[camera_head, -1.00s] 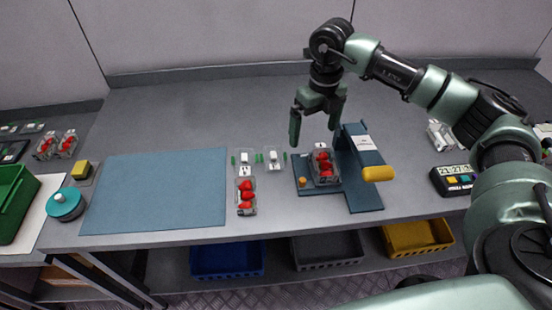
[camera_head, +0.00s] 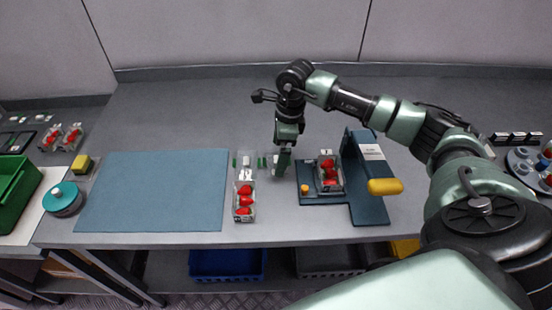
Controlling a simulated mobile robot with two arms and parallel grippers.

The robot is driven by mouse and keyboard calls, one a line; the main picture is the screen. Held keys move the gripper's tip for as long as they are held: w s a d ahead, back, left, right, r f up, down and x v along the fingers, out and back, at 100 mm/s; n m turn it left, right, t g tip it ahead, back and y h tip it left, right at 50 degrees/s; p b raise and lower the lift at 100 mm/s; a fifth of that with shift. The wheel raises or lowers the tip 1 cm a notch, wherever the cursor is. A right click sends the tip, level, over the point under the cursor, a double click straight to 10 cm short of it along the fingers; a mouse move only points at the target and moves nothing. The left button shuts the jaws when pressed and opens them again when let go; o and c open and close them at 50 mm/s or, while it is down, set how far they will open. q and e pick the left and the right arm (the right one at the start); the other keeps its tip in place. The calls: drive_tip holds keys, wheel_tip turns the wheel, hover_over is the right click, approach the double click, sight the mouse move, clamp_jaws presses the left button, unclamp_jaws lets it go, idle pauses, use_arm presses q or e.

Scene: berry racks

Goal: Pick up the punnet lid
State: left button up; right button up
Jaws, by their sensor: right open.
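Two small clear pieces that look like punnet lids, with white labels and green edges, lie flat on the grey table in the middle. The left lid (camera_head: 246,161) is behind an open punnet of strawberries (camera_head: 244,202). The right lid (camera_head: 264,163) is partly hidden by my right gripper. My right gripper (camera_head: 284,162) is open and points down at that right lid. One finger shows in front; the other is mostly hidden. I cannot tell whether it touches the lid. My left gripper is not in view.
A blue press stand (camera_head: 367,205) with a yellow handle (camera_head: 385,186) holds a strawberry punnet (camera_head: 329,174) close right of the gripper. A blue mat (camera_head: 155,190) lies left. A teal-topped round pot (camera_head: 62,196) and a green crate (camera_head: 14,185) are further left. The table's back is clear.

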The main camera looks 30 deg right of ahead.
drive_tip(key=shift+w+a+f, duration=0.1)
drive_tip(key=shift+a+f, duration=0.05)
drive_tip(key=shift+f, duration=0.85)
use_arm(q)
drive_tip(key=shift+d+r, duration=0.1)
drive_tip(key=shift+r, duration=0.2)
use_arm(e)
drive_tip(key=c, duration=1)
drive_tip(key=shift+r, duration=0.15)
